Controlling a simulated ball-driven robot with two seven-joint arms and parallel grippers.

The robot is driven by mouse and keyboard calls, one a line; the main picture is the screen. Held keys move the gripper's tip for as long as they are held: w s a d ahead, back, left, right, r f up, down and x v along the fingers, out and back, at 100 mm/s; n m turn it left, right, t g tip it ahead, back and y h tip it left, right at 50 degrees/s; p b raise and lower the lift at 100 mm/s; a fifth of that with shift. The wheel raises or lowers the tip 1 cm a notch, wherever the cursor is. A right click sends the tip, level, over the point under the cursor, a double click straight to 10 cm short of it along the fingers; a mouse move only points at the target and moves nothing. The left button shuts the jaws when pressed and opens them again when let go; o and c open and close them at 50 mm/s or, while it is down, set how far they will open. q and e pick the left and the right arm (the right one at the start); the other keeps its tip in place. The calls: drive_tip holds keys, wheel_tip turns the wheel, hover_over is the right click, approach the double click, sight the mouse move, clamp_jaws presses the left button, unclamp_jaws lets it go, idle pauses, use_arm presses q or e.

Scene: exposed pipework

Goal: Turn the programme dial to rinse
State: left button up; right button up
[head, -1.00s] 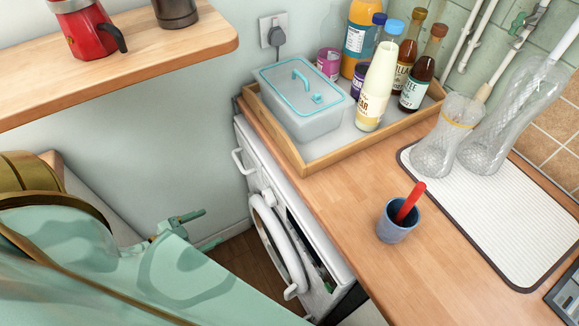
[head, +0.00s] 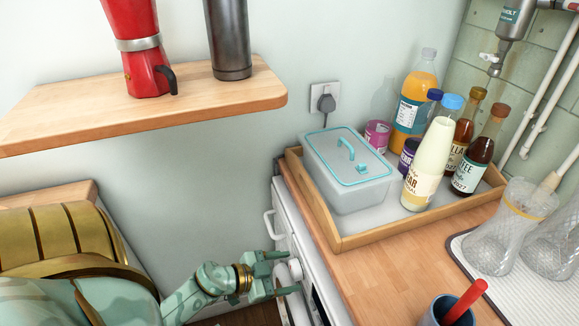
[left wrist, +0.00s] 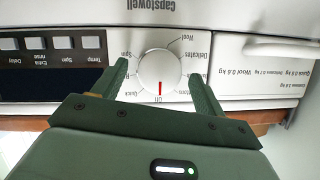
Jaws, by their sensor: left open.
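The white round programme dial (left wrist: 161,71) is on the washing machine panel, which appears upside down in the left wrist view. Its red mark points down in the picture, at the label that reads Off. Labels Spin, Wool and Delicates ring it; one starting with R at the left is partly hidden by a finger. My left gripper (left wrist: 159,72) is open, with one finger on each side of the dial; I cannot tell whether they touch it. In the head view my left gripper (head: 288,271) is at the white washing machine's front (head: 283,228). My right gripper is not in view.
Buttons (left wrist: 50,43) and a dark display (left wrist: 50,80) lie left of the dial, a drawer handle (left wrist: 282,48) right. A wooden shelf (head: 200,110) hangs above my left arm. The worktop holds a wooden tray (head: 345,240) with a lidded box and bottles, and a blue cup (head: 445,316).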

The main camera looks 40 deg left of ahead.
use_arm(q)
drive_tip(key=shift+w+d+f, duration=0.15)
drive_tip(key=shift+w, duration=0.2)
drive_tip(key=c, duration=1)
